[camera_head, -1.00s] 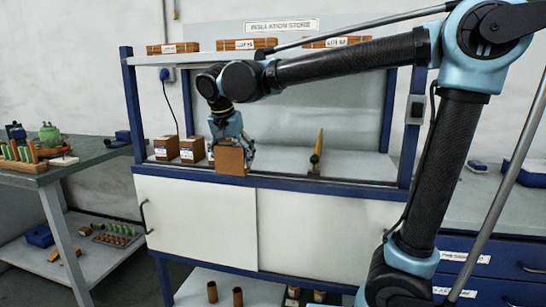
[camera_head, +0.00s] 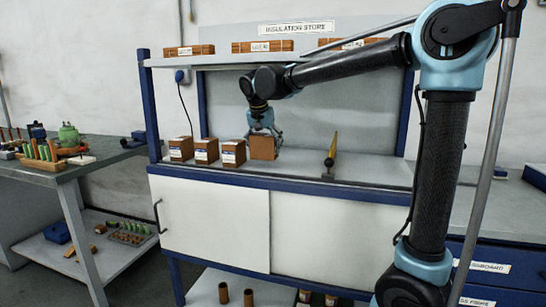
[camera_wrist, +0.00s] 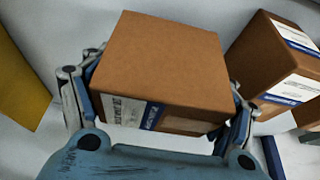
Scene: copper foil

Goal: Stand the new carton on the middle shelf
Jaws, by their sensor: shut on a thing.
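My gripper (camera_head: 264,133) is shut on a brown carton (camera_head: 263,149) at the right end of a row on the middle shelf (camera_head: 300,166). In the wrist view the gripper's fingers (camera_wrist: 160,106) flank this carton (camera_wrist: 160,62), and its white and blue label faces the palm. The held carton looks upright and at or just above the shelf; I cannot tell if it touches. Three labelled cartons stand to its left: the left one (camera_head: 181,149), the middle one (camera_head: 206,151) and the nearest one (camera_head: 233,153). A small gap shows beside the nearest.
A yellow pointed piece on a dark base (camera_head: 331,155) stands on the shelf to the right. The shelf is clear between it and the held carton. The top shelf (camera_head: 215,60) holds brown packs overhead. A side table (camera_head: 75,168) stands at left.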

